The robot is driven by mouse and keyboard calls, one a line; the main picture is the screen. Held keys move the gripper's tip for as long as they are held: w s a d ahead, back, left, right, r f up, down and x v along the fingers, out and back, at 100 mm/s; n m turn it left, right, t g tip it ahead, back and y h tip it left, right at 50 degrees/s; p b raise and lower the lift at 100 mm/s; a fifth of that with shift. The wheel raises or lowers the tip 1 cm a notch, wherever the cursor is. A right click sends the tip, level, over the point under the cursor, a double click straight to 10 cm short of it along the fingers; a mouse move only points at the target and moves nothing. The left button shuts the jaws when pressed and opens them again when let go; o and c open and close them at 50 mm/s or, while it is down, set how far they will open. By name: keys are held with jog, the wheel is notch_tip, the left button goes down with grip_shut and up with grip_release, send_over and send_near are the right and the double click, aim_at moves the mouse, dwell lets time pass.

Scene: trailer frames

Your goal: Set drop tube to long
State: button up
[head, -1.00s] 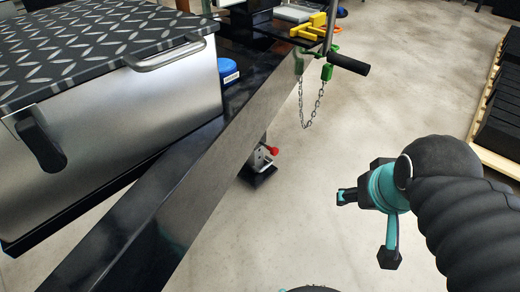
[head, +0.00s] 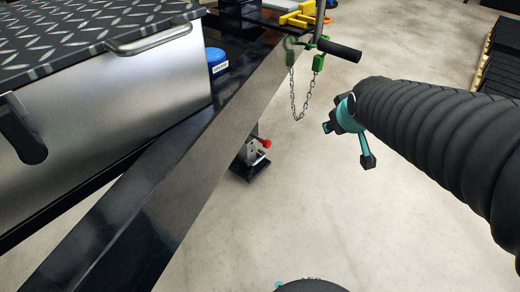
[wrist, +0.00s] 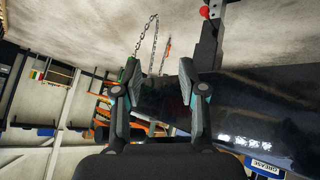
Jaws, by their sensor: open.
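The drop tube appears to be the short metal leg (head: 247,152) below the black trailer beam, with a red knob (head: 265,143) on its side and a dark foot (head: 250,171) low over the floor. Its setting is too small to read. My gripper (head: 347,144) is open and empty, in the picture to the right of the red knob and apart from it. In the wrist view my gripper (wrist: 158,72) has its fingers spread, with nothing between them. The red knob (wrist: 205,12) shows there at the top edge, beside a dark post.
The black trailer beam (head: 165,190) runs diagonally, with a silver box (head: 110,95) on its left. A crank with a black grip (head: 339,49) and a hanging chain (head: 298,112) are above the leg. Dark stacked items stand at far right.

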aim_at(259, 159)
jog(key=w+a+f+n+t+y+b, duration=0.25)
jog(key=w+f+n, duration=0.25)
jog(key=w+f, duration=0.7)
jog(key=w+a+f+n+t+y+b, duration=0.1)
jog(key=w+a+f+n+t, duration=0.3)
jog(key=w+f, duration=0.85)
jog(key=w+a+f+n+y+b, duration=0.1)
jog(key=w+a+f+n, duration=0.15)
jog(key=f, duration=0.45)
jog(key=w+a+f+n+y+b, duration=0.1)
jog(key=w+a+f+n+y, duration=0.2)
jog(key=f, duration=0.4)
jog(key=s+a+f+n+t+y+b, duration=0.15)
jog(key=s+f, duration=0.25)
jog(key=f, duration=0.4)
jog(key=s+f+n+t+y, duration=0.1)
jog(key=s+f+n, duration=0.25)
jog(key=f, duration=0.35)
jog(key=shift+m, duration=0.35)
jog(key=b+x, duration=0.1)
jog(key=x, duration=1.2)
jog(key=shift+w+a+b, duration=0.2)
jog(key=shift+w+b, duration=0.05)
jog(key=shift+b, duration=0.05)
grip_shut()
